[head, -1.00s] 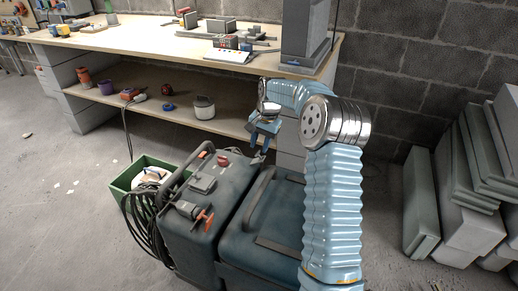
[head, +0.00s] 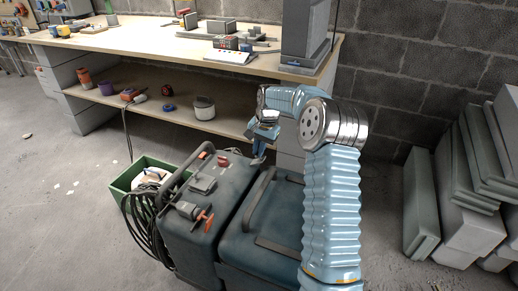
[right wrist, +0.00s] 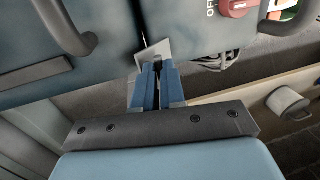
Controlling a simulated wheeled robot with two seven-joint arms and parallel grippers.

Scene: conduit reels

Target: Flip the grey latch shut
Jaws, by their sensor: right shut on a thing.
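The grey latch (right wrist: 153,50) is a thin pale plate at the edge of the blue-green machine housing, by the seam between its two parts in the right wrist view. My right gripper (right wrist: 158,68) is shut on the latch, its two blue fingers close together around the plate's near part. In the head view the right gripper (head: 259,150) points down at the machine's far edge, and the latch there is too small to make out. My left gripper is not in view.
The machine (head: 205,225) has handle bars and a red switch marked OFF (right wrist: 238,8). A green crate (head: 125,182) and coiled black cable (head: 140,218) stand at its left. The workbench (head: 180,43) is behind; grey slabs (head: 425,215) lean at right.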

